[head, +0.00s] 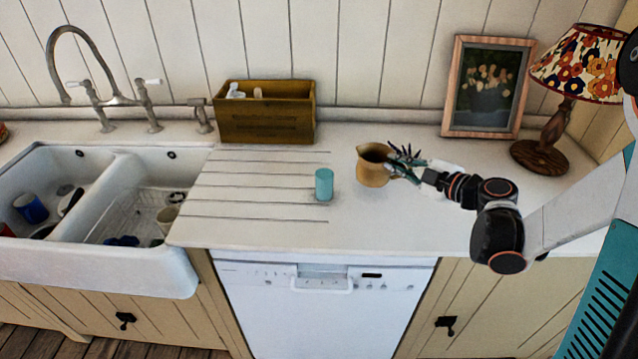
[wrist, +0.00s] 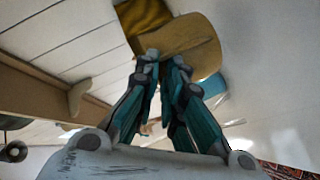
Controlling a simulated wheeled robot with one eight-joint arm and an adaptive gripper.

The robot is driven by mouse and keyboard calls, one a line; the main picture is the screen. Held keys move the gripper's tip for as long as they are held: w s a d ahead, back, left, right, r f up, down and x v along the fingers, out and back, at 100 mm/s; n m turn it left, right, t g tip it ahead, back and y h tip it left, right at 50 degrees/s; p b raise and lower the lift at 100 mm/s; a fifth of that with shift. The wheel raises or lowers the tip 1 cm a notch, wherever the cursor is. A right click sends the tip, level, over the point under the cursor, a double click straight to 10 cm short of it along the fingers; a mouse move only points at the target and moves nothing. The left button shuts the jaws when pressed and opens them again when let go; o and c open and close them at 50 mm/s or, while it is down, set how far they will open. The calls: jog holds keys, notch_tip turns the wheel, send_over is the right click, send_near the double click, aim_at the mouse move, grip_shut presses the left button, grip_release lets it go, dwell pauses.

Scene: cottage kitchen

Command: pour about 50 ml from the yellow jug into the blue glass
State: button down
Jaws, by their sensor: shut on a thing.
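The yellow jug (head: 372,170) is a tan-yellow vessel over the counter, right of the blue glass, and looks about upright. I cannot tell whether its base touches the counter. My gripper (head: 396,166) comes from the right and is shut on the jug's handle side. In the wrist view the jug (wrist: 192,48) is just beyond the fingertips (wrist: 164,60); its contents are hidden. The blue glass (head: 324,185) is a turquoise tumbler standing upright on the counter, apart from the jug; its contents cannot be made out. A small blue patch by the jug in the wrist view may be the glass.
A wooden box (head: 265,112) stands against the wall behind the glass. A double sink (head: 105,200) with dishes lies at the left. A framed picture (head: 487,87) and a lamp (head: 545,140) stand at the back right. The counter between jug and glass is clear.

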aim_at(388, 172)
jog(key=f+n+g+y+b, duration=0.1)
jog(key=d+f+n+g+y+b, duration=0.1)
jog(key=b, duration=0.1)
jog(key=d+f+n+g+y+b, duration=0.1)
jog(key=n+g, duration=0.1)
jog(key=shift+f+y+b, duration=0.1)
jog(key=shift+y+b, duration=0.2)
jog(key=shift+s+d+n+g+y+b, duration=0.3)
jog(key=shift+n+g+y, duration=0.1)
jog(key=shift+n+g, duration=0.15)
